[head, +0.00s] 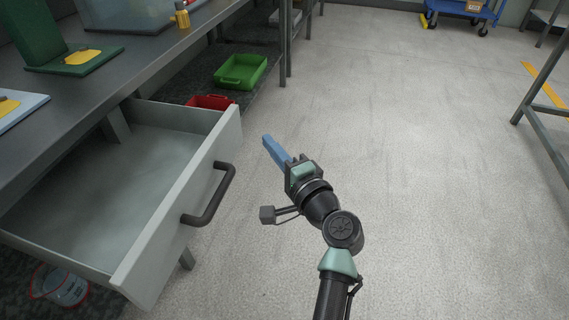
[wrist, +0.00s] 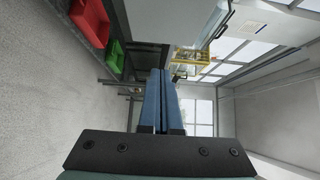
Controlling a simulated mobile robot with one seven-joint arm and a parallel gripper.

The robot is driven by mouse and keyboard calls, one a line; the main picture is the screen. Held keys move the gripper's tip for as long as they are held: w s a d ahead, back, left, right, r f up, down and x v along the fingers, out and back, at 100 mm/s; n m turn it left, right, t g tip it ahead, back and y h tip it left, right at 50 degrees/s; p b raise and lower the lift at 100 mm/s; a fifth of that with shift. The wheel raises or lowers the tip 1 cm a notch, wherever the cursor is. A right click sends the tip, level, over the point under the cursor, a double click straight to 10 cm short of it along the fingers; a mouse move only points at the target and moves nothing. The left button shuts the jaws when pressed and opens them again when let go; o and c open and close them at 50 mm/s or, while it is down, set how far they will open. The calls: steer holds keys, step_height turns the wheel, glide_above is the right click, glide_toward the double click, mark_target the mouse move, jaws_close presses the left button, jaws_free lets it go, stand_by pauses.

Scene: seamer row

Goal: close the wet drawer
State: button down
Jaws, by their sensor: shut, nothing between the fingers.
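The drawer (head: 178,205) hangs under the grey workbench at the left of the head view and is pulled well out. Its inside looks empty, and its pale front panel carries a dark bar handle (head: 226,190). My gripper (head: 267,141) is to the right of the drawer front, apart from the handle, over open floor. Its blue fingers point toward the upper left and are shut with nothing between them. In the wrist view the two fingers (wrist: 160,100) lie side by side. A pale panel at the top of that view may be the drawer front; I cannot tell for sure.
A green bin (head: 241,71) and a red bin (head: 211,102) sit on the lower shelf beyond the drawer. A bucket (head: 62,287) stands beneath the drawer. The bench top (head: 105,75) holds a green stand. Floor to the right is clear, up to a table frame (head: 545,135).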

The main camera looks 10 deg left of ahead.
mark_target(240, 127)
steer(key=shift+w+a+b, duration=0.15)
steer(key=shift+w+a, duration=0.1)
steer(key=shift+a, duration=0.65)
steer(key=shift+w+a+b, duration=0.1)
steer(key=shift+w+a, duration=0.15)
steer(key=shift+a, duration=0.6)
steer(key=shift+w+a+b, duration=0.15)
steer(key=shift+w+a, duration=0.1)
steer(key=shift+a, duration=0.65)
